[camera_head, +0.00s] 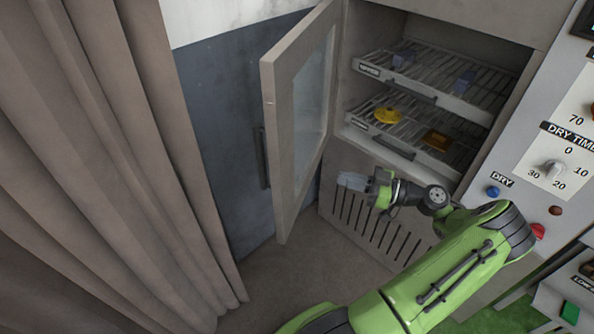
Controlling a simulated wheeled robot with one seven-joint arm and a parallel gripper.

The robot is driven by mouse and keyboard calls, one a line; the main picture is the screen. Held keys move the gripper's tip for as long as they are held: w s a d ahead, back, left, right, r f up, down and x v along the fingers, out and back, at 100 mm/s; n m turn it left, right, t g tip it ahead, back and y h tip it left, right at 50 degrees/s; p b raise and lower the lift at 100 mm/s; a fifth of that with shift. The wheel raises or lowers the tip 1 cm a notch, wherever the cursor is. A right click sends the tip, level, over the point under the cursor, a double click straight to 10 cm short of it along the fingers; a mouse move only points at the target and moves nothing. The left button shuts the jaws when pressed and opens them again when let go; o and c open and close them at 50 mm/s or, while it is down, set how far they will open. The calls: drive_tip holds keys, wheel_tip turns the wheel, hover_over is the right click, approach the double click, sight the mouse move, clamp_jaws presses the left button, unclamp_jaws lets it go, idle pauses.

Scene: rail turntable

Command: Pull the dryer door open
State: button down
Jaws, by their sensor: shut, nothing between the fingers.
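The dryer door (285,140) is a beige-grey framed panel with a glass pane, hinged on the left side of the dryer (372,165). It stands wide open, swung out toward me and to the left. Its dark bar handle (263,158) shows on the far left face of the door. My gripper (345,181) is shut and empty, just right of the door's inner face and in front of the dryer's slotted lower panel. It appears apart from the door and the handle.
Inside the dryer are two wire racks; the lower one (395,150) holds a yellow piece (388,115) and an orange-brown piece (437,139). Bluish pieces sit on the upper rack (450,103). A control panel (550,150) with a dial stands at right. A brown curtain (110,150) hangs at left.

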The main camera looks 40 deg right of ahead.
sight(284, 164)
drive_tip(key=p+x, duration=0.2)
drive_tip(key=x, duration=1.2)
drive_tip(key=shift+f, duration=0.15)
